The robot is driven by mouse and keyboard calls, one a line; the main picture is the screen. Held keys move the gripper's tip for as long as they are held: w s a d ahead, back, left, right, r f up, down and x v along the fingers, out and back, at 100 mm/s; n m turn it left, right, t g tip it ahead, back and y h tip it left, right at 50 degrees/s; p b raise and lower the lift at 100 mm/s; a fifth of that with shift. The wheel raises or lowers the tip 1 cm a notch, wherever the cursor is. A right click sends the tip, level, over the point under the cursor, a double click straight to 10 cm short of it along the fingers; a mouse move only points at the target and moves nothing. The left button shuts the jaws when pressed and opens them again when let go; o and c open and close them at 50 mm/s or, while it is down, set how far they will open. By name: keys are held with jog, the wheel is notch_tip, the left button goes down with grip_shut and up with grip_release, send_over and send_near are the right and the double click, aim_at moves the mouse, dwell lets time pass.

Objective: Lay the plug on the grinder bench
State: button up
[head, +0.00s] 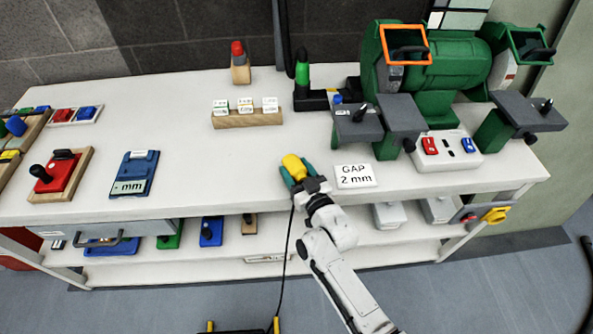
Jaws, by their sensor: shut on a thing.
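The yellow plug (294,167) is between the teal fingers of my gripper (292,172), over the front middle part of the white grinder bench (200,170). My gripper is shut on it, and the fingers hide its sides. A black cable (289,240) hangs from near my gripper past the bench's front edge to the floor. I cannot tell whether the plug touches the bench top. The green grinder (445,68) stands at the back right of the bench.
A "GAP 2 mm" card (355,176) lies just right of my gripper. A wooden block with white tiles (247,117) stands behind it. A blue gauge (135,174) and a red switch (60,176) sit left. The bench top between gauge and gripper is clear.

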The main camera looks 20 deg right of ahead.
jog(key=o, duration=1.4)
jog(key=shift+r, duration=0.1)
jog(key=s, duration=0.8)
jog(key=s+d, duration=0.1)
jog(key=s, duration=0.3)
